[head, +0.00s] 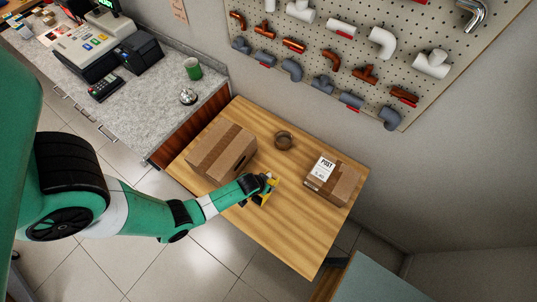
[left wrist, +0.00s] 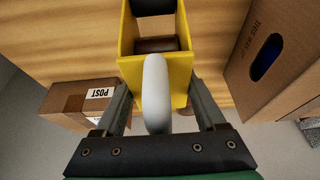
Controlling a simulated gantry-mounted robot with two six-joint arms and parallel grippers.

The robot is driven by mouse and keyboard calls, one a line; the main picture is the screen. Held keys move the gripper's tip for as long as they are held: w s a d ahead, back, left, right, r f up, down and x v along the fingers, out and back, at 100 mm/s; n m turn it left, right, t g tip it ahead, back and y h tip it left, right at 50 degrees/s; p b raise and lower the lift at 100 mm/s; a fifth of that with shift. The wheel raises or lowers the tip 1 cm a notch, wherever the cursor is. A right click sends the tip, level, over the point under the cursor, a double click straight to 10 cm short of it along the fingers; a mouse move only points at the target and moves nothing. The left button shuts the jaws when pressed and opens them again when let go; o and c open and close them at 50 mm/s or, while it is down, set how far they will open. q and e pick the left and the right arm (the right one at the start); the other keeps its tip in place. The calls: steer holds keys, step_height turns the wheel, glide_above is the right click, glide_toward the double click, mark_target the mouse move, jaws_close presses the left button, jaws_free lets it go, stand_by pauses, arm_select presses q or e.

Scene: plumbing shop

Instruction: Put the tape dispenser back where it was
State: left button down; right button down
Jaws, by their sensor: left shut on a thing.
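The tape dispenser (left wrist: 128,45) is a yellow frame with a dark brown roll inside and a pale grey rounded handle. In the head view the yellow dispenser (head: 265,198) shows small at the end of my left arm, over the wooden table (head: 255,220) between two cardboard boxes. My left gripper (left wrist: 160,105) is shut on the dispenser, with one finger on each side. I cannot tell whether the dispenser touches the table top. My right gripper is not in view.
A large cardboard box (head: 221,150) stands left on the table, a smaller box with a POST label (head: 334,180) right. A brown ring-shaped roll (head: 284,140) lies between them at the back. The table's front right is clear. A counter with a green mug (head: 192,69) and bell (head: 188,96) adjoins.

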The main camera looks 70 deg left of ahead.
arm_select(q)
steer(key=shift+f, duration=0.15)
steer(key=b+x, duration=0.2)
steer(key=b, duration=0.1)
steer(key=b+x, duration=0.1)
steer(key=shift+s+d+f, duration=0.1)
steer(key=shift+s+f, duration=0.05)
steer(key=shift+f, duration=0.35)
steer(key=shift+s+d, duration=0.1)
steer(key=shift+s, duration=0.05)
steer(key=shift+r, duration=0.15)
jaws_free()
steer(key=p+v, duration=1)
steer(key=v, duration=0.2)
